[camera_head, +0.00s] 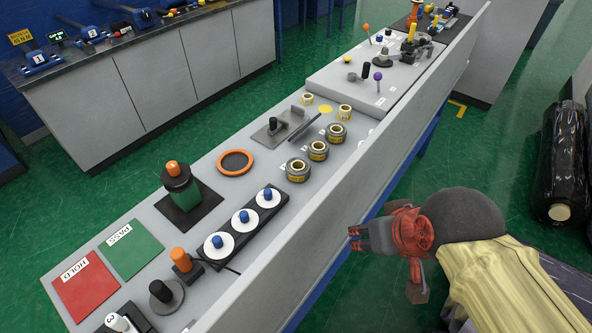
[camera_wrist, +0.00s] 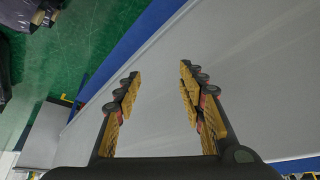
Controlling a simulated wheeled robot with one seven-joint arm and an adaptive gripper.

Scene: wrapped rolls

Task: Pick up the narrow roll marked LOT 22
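The lot marks are too small to read, so I cannot tell which is LOT 22. My gripper (camera_head: 354,240) is outside the bench's front panel, apart from all rolls. In the wrist view my gripper (camera_wrist: 157,76) is open and empty.
The bench's tall grey front panel (camera_head: 330,214) lies between my gripper and the rolls. An orange ring (camera_head: 235,162), a black-based green fixture (camera_head: 187,192) and a row of blue-knobbed white discs (camera_head: 244,220) share the bench.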

